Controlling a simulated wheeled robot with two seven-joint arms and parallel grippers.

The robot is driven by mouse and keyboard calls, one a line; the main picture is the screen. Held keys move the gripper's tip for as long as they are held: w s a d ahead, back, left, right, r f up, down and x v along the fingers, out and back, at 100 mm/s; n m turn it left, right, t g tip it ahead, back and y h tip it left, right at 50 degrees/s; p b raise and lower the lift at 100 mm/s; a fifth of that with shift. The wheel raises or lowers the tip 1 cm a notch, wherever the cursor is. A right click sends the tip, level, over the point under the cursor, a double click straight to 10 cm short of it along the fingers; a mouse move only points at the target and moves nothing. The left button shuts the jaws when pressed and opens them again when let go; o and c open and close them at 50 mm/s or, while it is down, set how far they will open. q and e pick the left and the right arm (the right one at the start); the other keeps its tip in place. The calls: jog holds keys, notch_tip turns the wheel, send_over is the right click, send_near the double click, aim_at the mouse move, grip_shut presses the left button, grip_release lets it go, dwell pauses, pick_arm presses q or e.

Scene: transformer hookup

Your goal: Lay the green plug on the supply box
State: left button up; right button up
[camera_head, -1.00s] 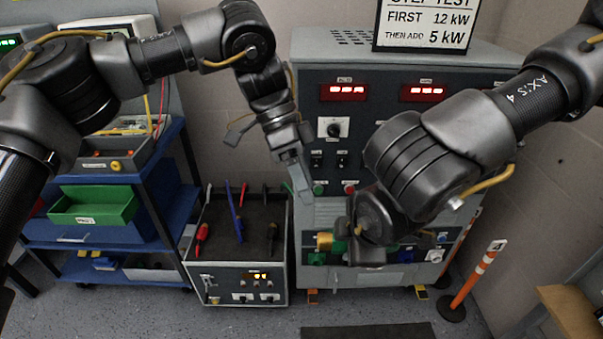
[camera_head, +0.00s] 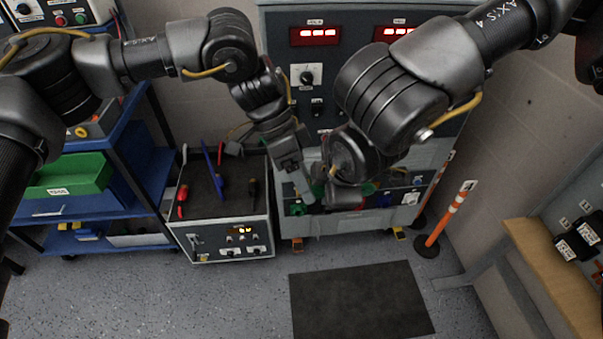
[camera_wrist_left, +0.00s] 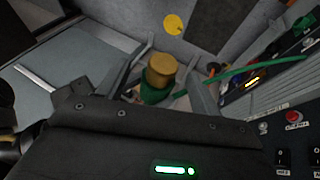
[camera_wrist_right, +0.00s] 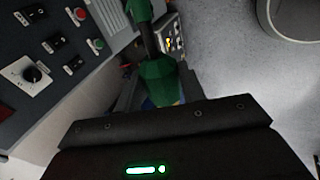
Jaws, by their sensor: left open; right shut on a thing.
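The green plug (camera_wrist_right: 158,80) is in my right gripper (camera_wrist_right: 152,100), which is shut on its green body. In the left wrist view its brass end (camera_wrist_left: 161,70) and green body lie between the spread fingers of my left gripper (camera_wrist_left: 175,80). The left gripper is open; contact with the plug cannot be told. In the head view my left gripper (camera_head: 306,192) and right gripper (camera_head: 335,195) are close together before the large grey cabinet. The supply box (camera_head: 232,238) stands to their left, with red, blue and black plugs on its dark top.
A green cable (camera_wrist_left: 260,68) runs right in the left wrist view. The grey cabinet (camera_head: 290,225) has coloured sockets low on its front. A blue shelf cart (camera_head: 150,180) stands left of the supply box. An orange-white post (camera_head: 450,220) stands right. A dark mat (camera_head: 360,300) lies on clear floor.

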pick_arm(q)
jog(key=c, duration=1.1)
jog(key=shift+c, duration=0.5)
pick_arm(e)
jog(key=o, duration=1.2)
jog(key=v, duration=1.2)
